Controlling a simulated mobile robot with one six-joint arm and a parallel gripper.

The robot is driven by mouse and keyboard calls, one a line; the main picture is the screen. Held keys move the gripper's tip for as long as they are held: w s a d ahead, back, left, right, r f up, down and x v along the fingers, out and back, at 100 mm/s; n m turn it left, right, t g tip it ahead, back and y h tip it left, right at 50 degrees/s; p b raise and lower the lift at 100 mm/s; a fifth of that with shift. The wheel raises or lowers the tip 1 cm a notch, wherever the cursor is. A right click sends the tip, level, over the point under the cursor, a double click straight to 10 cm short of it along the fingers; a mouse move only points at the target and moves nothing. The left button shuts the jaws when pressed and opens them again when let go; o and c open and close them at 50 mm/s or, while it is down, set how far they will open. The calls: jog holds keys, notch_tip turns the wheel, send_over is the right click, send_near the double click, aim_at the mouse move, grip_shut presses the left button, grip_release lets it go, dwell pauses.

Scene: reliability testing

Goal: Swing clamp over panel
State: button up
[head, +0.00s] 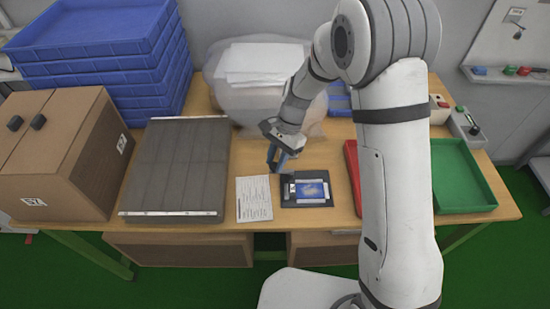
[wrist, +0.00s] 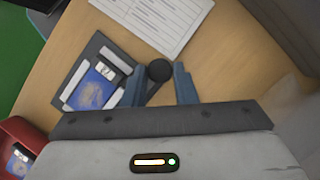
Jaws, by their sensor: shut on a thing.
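The blue panel (head: 312,189) lies flat in a dark fixture (head: 305,205) on the wooden table; the wrist view also shows the panel (wrist: 92,92) and part of the fixture (wrist: 97,42). A pale metal part, seemingly the clamp (head: 289,190), is at the fixture's left side. My gripper (head: 277,158) is low, just behind and left of the fixture. In the wrist view my gripper (wrist: 159,88) has its blue-grey fingers either side of a round dark knob (wrist: 158,70), shut on it. The knob's link to the clamp is hidden.
A printed sheet (head: 254,199) lies left of the fixture. A grey panelled tray (head: 178,165) and a cardboard box (head: 60,150) are farther left. Red (head: 352,165) and green (head: 462,175) trays stand right. A plastic-wrapped bundle (head: 262,90) is behind my gripper.

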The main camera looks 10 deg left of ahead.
jog(key=shift+c, duration=1.4)
jog(key=shift+a, duration=0.15)
jog(key=shift+c, duration=0.6)
jog(key=n, duration=0.1)
jog(key=s+n+h, duration=0.1)
jog(key=n, duration=0.1)
jog(key=s+d+n+h, duration=0.1)
jog(key=n, duration=0.1)
jog(key=shift+g, duration=0.4)
jog(key=n, duration=0.2)
jog(key=s+d+n+h, duration=0.1)
jog(key=n, duration=0.2)
jog(key=d+n+h, duration=0.1)
jog(key=n, duration=0.1)
jog(key=s+n+t+h, duration=0.1)
jog(key=shift+d+n+b, duration=0.25)
jog(key=shift+n+b, duration=0.05)
jog(key=shift+b, duration=0.1)
jog(key=shift+d+n+t+h, duration=0.3)
jog(key=shift+d+n, duration=0.15)
jog(key=shift+n, duration=0.65)
jog(key=shift+d+n+t+h, duration=0.3)
jog(key=shift+d+n, duration=0.1)
jog(key=shift+n, duration=0.7)
